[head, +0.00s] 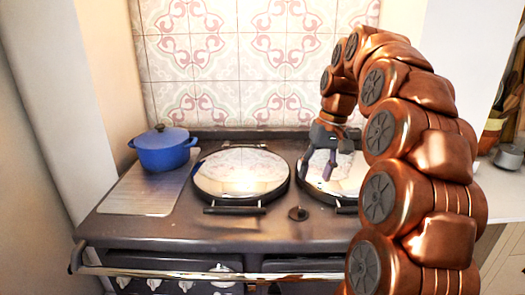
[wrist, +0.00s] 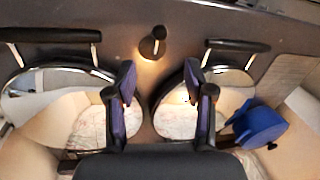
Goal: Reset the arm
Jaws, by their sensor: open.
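My arm, made of copper-coloured links, rises on the right of the head view and arches over so that it points down at the stove. My gripper (head: 322,168) hangs above the right round lid of the stove. Its two dark fingers with purple pads are apart, and it also shows in the wrist view (wrist: 159,80). Nothing is between the fingers. I cannot tell the exact height of the fingertips above the lid.
The stove (head: 180,228) has a left round lid (head: 241,172) and a right round lid (head: 345,180). A blue lidded pot (head: 164,150) stands at the back left. A small dark knobbed object (head: 298,213) sits near the front. A tiled wall (head: 235,60) rises behind.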

